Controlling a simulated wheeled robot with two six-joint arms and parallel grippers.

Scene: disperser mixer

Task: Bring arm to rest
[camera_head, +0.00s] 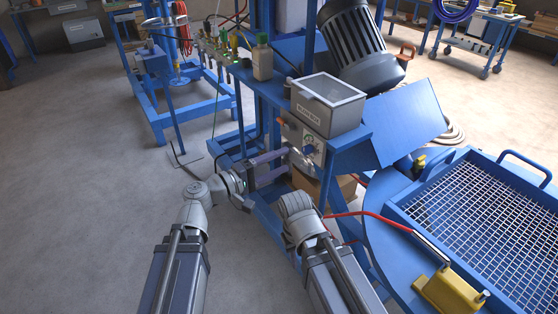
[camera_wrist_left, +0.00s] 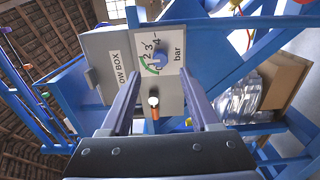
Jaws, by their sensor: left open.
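My left gripper (camera_head: 287,163) reaches in from the left in the head view, its two long fingers pointing at the front of a grey control box (camera_head: 291,131). In the left wrist view my left gripper (camera_wrist_left: 160,70) is open, with a wide, empty gap between the fingers. Beyond the fingertips is a pressure dial plate (camera_wrist_left: 172,52) marked "bar", with a green arc and a blue knob (camera_wrist_left: 159,55). I cannot tell whether the fingers touch anything. The right forearm and wrist show at lower middle in the head view, but the right gripper's fingers are hidden.
A grey lidded box (camera_head: 328,105) stands on the blue frame above the control box. A large dark motor (camera_head: 358,45) is behind it. At right is a blue table with a mesh grate (camera_head: 480,205) and a yellow block (camera_head: 450,292). The floor at left is clear.

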